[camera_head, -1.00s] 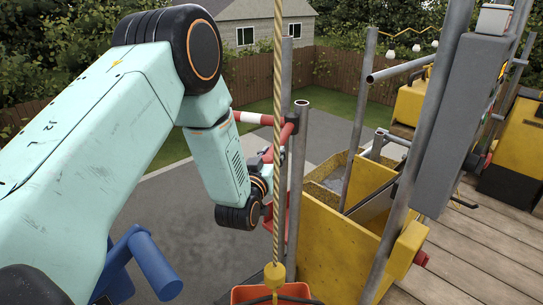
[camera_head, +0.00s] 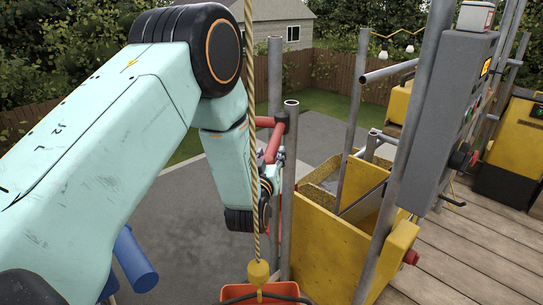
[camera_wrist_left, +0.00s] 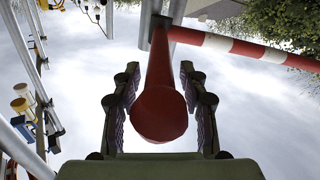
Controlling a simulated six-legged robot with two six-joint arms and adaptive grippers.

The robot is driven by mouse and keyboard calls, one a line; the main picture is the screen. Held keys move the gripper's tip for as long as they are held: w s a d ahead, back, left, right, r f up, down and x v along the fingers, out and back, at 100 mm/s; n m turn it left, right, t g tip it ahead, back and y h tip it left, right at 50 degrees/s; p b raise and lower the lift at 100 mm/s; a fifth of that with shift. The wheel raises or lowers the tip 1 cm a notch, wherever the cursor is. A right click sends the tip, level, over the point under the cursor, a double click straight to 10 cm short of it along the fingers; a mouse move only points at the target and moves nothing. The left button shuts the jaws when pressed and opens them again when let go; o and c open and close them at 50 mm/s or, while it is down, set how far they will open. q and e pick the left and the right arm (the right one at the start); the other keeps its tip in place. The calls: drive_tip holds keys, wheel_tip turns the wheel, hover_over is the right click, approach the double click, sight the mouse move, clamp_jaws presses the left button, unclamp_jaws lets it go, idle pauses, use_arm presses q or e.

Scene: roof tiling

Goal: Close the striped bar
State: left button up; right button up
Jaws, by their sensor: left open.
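The striped bar (camera_wrist_left: 245,47) shows red and white in the left wrist view, running right from a grey post. In the head view only a short red part of it (camera_head: 265,121) shows beside my arm. A plain red arm (camera_wrist_left: 158,112) with a round end joins at the same post. My left gripper (camera_wrist_left: 160,78) is open, its two jaws on either side of this red arm. I cannot tell whether they touch it. In the head view, the rope and wrist partly hide the jaws. My right gripper is not in view.
A hanging rope (camera_head: 254,130) with a yellow weight drops in front of my wrist into an orange bucket (camera_head: 232,295). Grey scaffold posts (camera_head: 289,190) and a yellow bin (camera_head: 325,240) stand close on the right. Wooden decking (camera_head: 470,245) lies further right.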

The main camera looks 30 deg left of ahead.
use_arm(q)
drive_tip(key=shift+o, duration=0.2)
drive_tip(key=shift+a, duration=0.1)
drive_tip(key=shift+w, duration=0.15)
drive_tip(key=shift+r, duration=0.25)
wheel_tip(320, 180, up, 10)
drive_tip(key=shift+f, duration=0.25)
